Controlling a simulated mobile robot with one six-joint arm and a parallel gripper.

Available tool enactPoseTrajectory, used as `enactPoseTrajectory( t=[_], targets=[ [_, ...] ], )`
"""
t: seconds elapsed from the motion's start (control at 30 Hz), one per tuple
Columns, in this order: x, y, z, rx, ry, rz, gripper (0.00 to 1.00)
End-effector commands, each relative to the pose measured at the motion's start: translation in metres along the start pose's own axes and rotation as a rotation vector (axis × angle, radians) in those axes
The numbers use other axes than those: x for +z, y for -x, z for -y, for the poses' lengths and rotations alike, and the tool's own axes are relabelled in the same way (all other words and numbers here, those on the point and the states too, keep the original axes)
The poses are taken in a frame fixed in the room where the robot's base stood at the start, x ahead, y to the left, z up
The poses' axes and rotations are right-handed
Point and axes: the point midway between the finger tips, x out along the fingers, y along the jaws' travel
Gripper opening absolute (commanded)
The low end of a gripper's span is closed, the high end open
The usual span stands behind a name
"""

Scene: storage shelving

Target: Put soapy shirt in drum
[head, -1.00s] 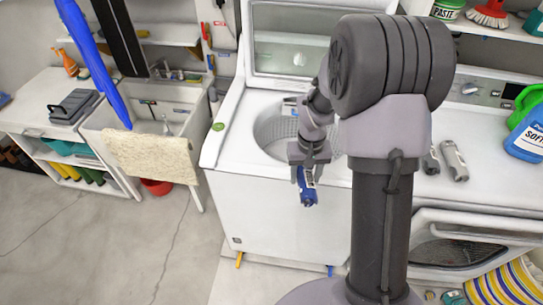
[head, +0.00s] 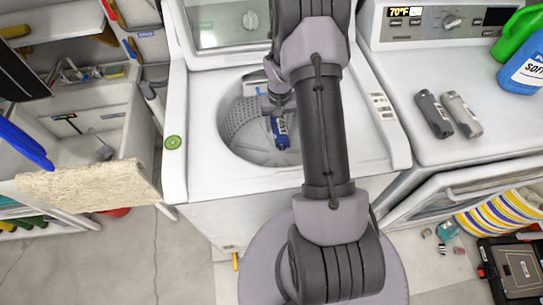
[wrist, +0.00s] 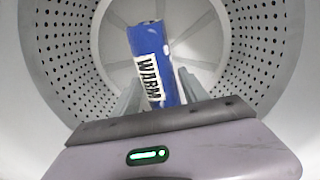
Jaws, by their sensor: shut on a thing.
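My gripper (wrist: 160,90) is shut on a blue block (wrist: 151,50) with a white label reading WARM; its fingers are on either side. The blue block also shows in the head view (head: 279,132), inside the opening of the drum (head: 240,122) of the top-loading washer (head: 184,120). The drum's perforated wall (wrist: 65,45) surrounds the block in the wrist view. The block appears above the drum floor; I cannot tell whether it touches anything there. I see nothing that looks like a shirt.
The washer lid (head: 222,22) is raised. To the right, the dryer (head: 400,85) has two grey blocks (head: 447,114) and a blue bottle (head: 525,65) on top. A sink (head: 100,130) with a beige cloth (head: 90,186) stands left. My arm covers part of the drum.

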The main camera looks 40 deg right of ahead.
Motion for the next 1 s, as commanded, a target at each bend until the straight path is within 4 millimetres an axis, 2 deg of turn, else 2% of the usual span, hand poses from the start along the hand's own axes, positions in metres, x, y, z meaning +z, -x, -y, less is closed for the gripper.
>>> enactPoseTrajectory(
  t=[0.03, 0.17, 0.4, 0.57, 1.0],
  targets=[
    [0.0, -0.012, 0.0, 0.0, 0.0, -0.001, 0.05],
    [0.0, -0.026, 0.0, 0.0, 0.001, 0.0, 0.05],
    [0.0, -0.083, 0.001, 0.0, -0.001, 0.001, 0.05],
    [0.0, -0.112, 0.001, 0.0, 0.001, -0.001, 0.05],
    [0.0, -0.12, 0.001, 0.0, 0.001, -0.002, 0.05]
  ],
)
